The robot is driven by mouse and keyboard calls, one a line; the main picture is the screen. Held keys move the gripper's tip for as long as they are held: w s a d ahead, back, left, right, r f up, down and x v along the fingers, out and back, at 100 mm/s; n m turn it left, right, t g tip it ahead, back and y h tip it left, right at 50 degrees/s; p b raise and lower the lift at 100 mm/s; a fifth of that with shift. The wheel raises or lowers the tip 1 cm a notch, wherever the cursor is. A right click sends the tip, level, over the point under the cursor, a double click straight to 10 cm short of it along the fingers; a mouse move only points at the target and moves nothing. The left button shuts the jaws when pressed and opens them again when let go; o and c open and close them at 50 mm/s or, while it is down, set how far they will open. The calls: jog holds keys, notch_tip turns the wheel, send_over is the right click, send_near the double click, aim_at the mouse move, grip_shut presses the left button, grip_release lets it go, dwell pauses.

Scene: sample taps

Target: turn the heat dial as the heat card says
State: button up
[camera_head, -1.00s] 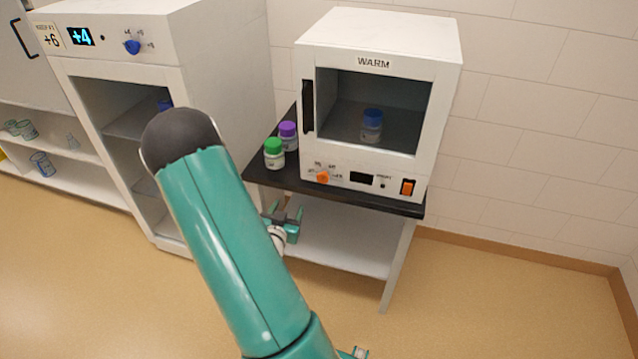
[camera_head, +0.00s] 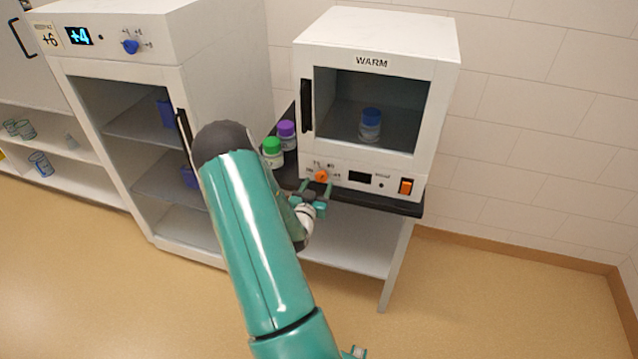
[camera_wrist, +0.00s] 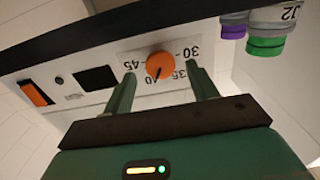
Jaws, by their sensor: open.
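The heat dial (camera_head: 321,176) is an orange knob on the front panel of the white WARM oven (camera_head: 440,100). In the wrist view the dial (camera_wrist: 160,65) appears inverted, with the numbers 30, 35, 40 and 45 around it. Its dark pointer mark seems to lie toward 40. My gripper (camera_head: 316,191) is open just in front of the panel. In the wrist view its two fingers (camera_wrist: 159,72) stand on either side of the dial, with gaps; contact cannot be told. I cannot make out a heat card in either view.
An orange switch (camera_head: 406,187) and dark display (camera_head: 360,177) lie right of the dial. Green-capped (camera_head: 272,147) and purple-capped (camera_head: 286,130) jars stand left of the oven. A blue-capped jar (camera_head: 370,123) is inside.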

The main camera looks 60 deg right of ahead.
jog(key=shift+w+d, duration=0.15)
jog(key=shift+d, duration=0.95)
jog(key=shift+c, duration=0.5)
jog(key=c, duration=0.9)
jog(key=shift+o, duration=0.2)
jog(key=shift+n, duration=0.3)
jog(key=n, duration=1.1)
